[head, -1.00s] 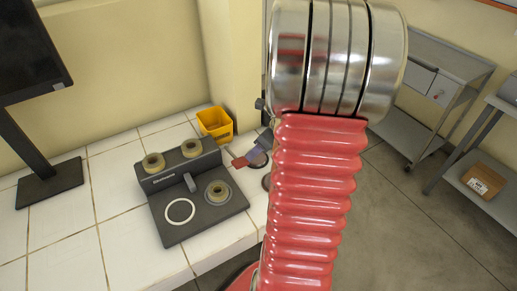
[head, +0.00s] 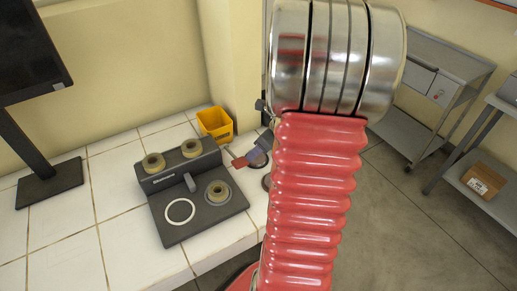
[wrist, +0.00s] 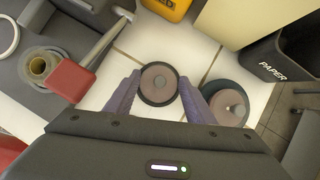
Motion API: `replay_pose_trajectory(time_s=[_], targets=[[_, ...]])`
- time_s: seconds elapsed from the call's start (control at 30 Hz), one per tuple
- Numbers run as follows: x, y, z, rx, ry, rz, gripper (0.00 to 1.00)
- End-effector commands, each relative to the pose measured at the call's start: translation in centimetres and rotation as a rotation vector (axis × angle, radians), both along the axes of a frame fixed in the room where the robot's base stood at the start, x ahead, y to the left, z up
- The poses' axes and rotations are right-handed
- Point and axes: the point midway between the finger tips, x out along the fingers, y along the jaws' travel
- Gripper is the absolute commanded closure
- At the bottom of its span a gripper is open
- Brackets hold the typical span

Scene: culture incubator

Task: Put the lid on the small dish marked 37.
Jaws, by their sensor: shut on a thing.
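My gripper (wrist: 159,80) has its two purple fingers on either side of a round, dark-rimmed piece (wrist: 158,84) with a pinkish-grey middle and a small knob, probably the lid. The fingers are shut on it. I cannot tell its height above the white tiles. In the head view my gripper (head: 262,146) is small and partly hidden behind my red arm. No number 37 is readable, so I cannot tell which dish bears it.
A grey stand (head: 208,211) with several tan rings and a white ring (head: 180,211) is left of my gripper. A red block (wrist: 71,80) on a grey rod is close to my left finger. A yellow bin (head: 215,122) is behind; a dark PAPER bin (wrist: 272,72) is at right.

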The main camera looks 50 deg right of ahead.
Motion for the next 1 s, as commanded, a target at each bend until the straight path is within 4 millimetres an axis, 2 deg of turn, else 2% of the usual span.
replay_pose_trajectory(time_s=[0.83,0.87,1.0], targets=[[0.0,0.0,-0.07,0.0,0.0,0.0,0.71],[0.0,0.0,-0.07,0.0,0.0,0.0,0.49],[0.0,0.0,-0.07,0.0,0.0,0.0,0.39]])
